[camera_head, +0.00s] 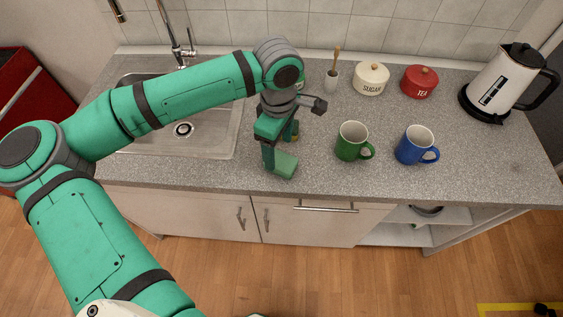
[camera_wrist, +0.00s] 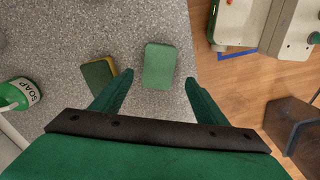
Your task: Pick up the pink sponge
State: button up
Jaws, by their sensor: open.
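No pink sponge shows in either view. A light green sponge (camera_head: 286,165) lies flat on the grey worktop near its front edge. In the wrist view the green sponge (camera_wrist: 159,62) sits ahead of my fingertips, in line with the gap between them. A second sponge, yellow with a dark green side (camera_wrist: 97,74), lies to its left in the wrist view, close to the left finger. My gripper (camera_head: 279,151) is open and empty over the worktop, pointing down by the green sponge. It also shows at the bottom of the wrist view (camera_wrist: 158,83). I cannot tell its exact height.
A green mug (camera_head: 351,141) and a blue mug (camera_head: 414,145) stand to the right. A sink (camera_head: 205,140) is to the left. A soap bottle (camera_wrist: 14,95) shows in the wrist view. Sugar (camera_head: 371,79) and tea (camera_head: 419,82) jars and a kettle (camera_head: 497,82) stand farther back.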

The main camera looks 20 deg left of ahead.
aim_at(277, 158)
jog(key=shift+w+a+f, duration=0.1)
jog(key=shift+a+f, duration=0.1)
jog(key=shift+f, duration=1.4)
jog(key=shift+w+a+f, duration=0.1)
jog(key=shift+a+f, duration=0.1)
jog(key=shift+f, duration=1.35)
jog(key=c, duration=1.2)
jog(key=shift+r, duration=0.15)
jog(key=shift+r, duration=0.6)
jog(key=s+d+r, duration=0.4)
jog(key=s+r, duration=0.7)
jog(key=s, duration=0.2)
jog(key=shift+s+r, duration=0.25)
jog(key=shift+r, duration=0.05)
